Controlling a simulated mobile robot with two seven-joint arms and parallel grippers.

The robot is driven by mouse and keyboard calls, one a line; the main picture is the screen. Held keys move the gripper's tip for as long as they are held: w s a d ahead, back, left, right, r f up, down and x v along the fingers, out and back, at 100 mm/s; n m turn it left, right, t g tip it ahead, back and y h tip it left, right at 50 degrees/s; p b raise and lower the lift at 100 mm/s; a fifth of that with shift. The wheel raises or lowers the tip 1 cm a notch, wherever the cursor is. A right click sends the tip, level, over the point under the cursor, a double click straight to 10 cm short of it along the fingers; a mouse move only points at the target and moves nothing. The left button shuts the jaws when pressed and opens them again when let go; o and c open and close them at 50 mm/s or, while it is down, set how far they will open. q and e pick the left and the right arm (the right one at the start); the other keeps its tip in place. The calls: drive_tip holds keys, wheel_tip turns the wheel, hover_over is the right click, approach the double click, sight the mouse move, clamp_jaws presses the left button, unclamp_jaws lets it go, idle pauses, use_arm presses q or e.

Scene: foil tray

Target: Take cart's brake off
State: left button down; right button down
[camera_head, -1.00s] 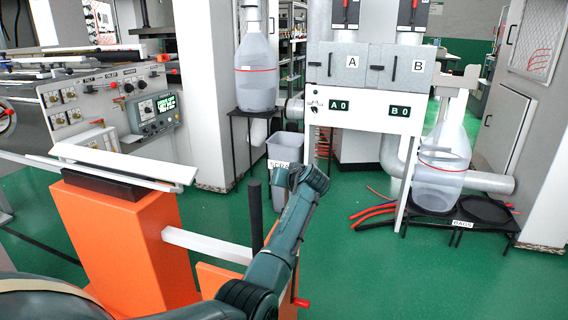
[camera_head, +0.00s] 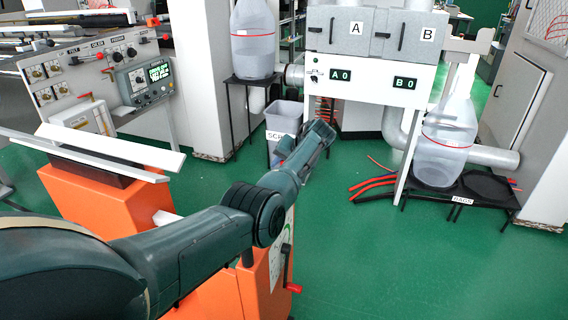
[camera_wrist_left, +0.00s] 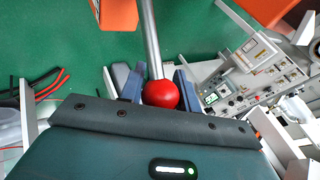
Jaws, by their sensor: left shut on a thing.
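The cart appears as an orange body (camera_head: 85,215) with white rails, at the lower left of the head view. My left arm reaches across it and hides part of it. In the left wrist view, a grey metal lever (camera_wrist_left: 151,40) ends in a red ball knob (camera_wrist_left: 160,94). My left gripper (camera_wrist_left: 157,84) is shut on this lever, with its fingers on either side of the rod just by the knob. The gripper's fingers and the knob are hidden in the head view. My right gripper is not in view.
A small red handle (camera_head: 293,287) sticks out at the orange body's right side. A control panel (camera_head: 95,75) stands at the left. A grey bin (camera_head: 284,117), red hoses (camera_head: 372,187) and a bag stand (camera_head: 485,190) are beyond. Green floor at lower right is clear.

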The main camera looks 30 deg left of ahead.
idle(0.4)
use_arm(q)
drive_tip(key=c, duration=1)
unclamp_jaws()
drive_tip(key=shift+c, duration=0.2)
drive_tip(key=p+v, duration=0.2)
drive_tip(key=v, duration=1.1)
drive_tip(key=shift+w, duration=0.15)
drive_tip(key=shift+d, duration=0.1)
